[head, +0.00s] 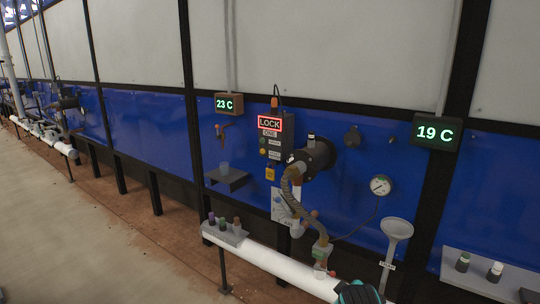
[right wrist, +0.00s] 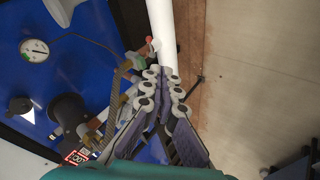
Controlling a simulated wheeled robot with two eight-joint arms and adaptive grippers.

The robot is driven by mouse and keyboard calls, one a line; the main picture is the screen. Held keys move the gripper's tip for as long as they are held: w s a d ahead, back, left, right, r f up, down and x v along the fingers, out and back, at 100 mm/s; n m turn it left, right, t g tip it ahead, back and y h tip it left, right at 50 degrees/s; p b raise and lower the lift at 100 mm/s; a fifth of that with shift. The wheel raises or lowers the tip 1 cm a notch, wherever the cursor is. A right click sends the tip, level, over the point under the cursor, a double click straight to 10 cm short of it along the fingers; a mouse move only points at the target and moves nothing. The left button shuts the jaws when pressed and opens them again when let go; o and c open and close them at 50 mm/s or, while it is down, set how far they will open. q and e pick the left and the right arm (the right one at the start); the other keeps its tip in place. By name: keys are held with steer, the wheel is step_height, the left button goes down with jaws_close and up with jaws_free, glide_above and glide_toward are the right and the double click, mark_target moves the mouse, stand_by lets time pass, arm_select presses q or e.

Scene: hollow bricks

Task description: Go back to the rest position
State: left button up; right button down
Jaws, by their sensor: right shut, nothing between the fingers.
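My right gripper (right wrist: 163,80) shows in the right wrist view with its two fingers brought together and nothing between them. Beyond its tips is the white horizontal pipe (right wrist: 162,35). In the head view only a teal and black part of my right arm shows at the bottom edge, in front of the white pipe (head: 285,267); the fingers cannot be made out there. My left gripper is in neither view.
The blue wall carries a control box with a lit LOCK sign (head: 270,123), a black round fitting with a curved hose (head: 288,185), and a gauge (head: 380,185). A small shelf (head: 227,232) holds several vials. Another shelf (head: 495,272) stands at the right. Open floor (head: 90,240) lies at left.

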steer(key=s+a+f+m+y, duration=0.1)
steer(key=s+m, duration=0.3)
steer(key=s, duration=0.6)
steer(key=s+a+f+m+g+y, duration=0.1)
steer(key=s+a+f+m, duration=0.1)
steer(key=s, duration=0.7)
steer(key=shift+s+m+g, duration=0.3)
steer(key=shift+s+m, duration=0.05)
steer(key=shift+m, duration=0.55)
